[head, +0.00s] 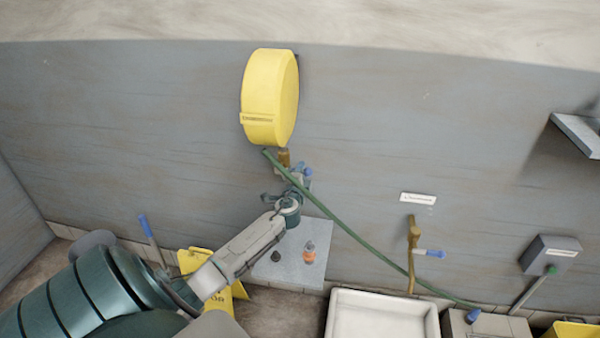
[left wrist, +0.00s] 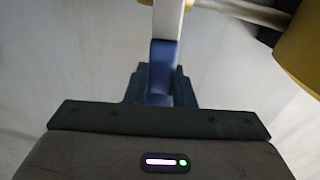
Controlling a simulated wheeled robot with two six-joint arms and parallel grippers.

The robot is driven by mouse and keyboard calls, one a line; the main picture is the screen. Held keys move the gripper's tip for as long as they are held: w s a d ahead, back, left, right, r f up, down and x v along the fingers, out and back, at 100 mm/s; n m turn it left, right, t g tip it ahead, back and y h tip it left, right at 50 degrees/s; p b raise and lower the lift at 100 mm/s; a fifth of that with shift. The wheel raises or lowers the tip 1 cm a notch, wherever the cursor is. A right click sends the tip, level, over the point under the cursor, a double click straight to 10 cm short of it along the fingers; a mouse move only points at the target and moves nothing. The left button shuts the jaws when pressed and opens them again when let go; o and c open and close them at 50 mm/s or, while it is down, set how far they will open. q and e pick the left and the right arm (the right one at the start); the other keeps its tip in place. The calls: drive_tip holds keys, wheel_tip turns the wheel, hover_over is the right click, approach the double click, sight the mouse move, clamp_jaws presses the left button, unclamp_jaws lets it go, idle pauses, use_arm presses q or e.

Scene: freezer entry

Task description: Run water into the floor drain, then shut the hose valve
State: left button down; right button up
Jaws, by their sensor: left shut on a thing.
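A yellow hose reel (head: 268,98) is mounted on the grey wall, with a brass valve (head: 284,157) below it. My left gripper (head: 298,182) reaches up to this valve and is shut on its blue-ended lever. In the left wrist view the blue lever grip (left wrist: 162,70) with its pale shank lies between the dark fingers (left wrist: 160,88). A green hose (head: 345,226) slants from beside the valve down to the right, past the sink. I cannot make out the floor drain or any running water. My right gripper is not in view.
A second brass tap (head: 413,240) with a blue lever stands above a white sink (head: 382,299). A small grey shelf (head: 285,278) holds an orange-labelled bottle (head: 309,253) and a dark item. A yellow floor sign (head: 236,291) stands behind my left arm. A grey box (head: 551,256) is at right.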

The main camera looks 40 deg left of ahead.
use_arm(q)
drive_tip(key=shift+f+m+b, duration=0.3)
drive_tip(key=shift+f+m, duration=0.15)
drive_tip(key=shift+m, duration=0.15)
drive_tip(key=shift+f, duration=0.1)
drive_tip(key=c, duration=1.2)
unclamp_jaws()
drive_tip(key=shift+d, duration=0.1)
drive_tip(key=shift+c, duration=0.2)
drive_tip(key=b+v, duration=0.2)
drive_tip(key=v, duration=0.8)
drive_tip(key=shift+s+d, duration=0.25)
drive_tip(key=shift+s, duration=0.05)
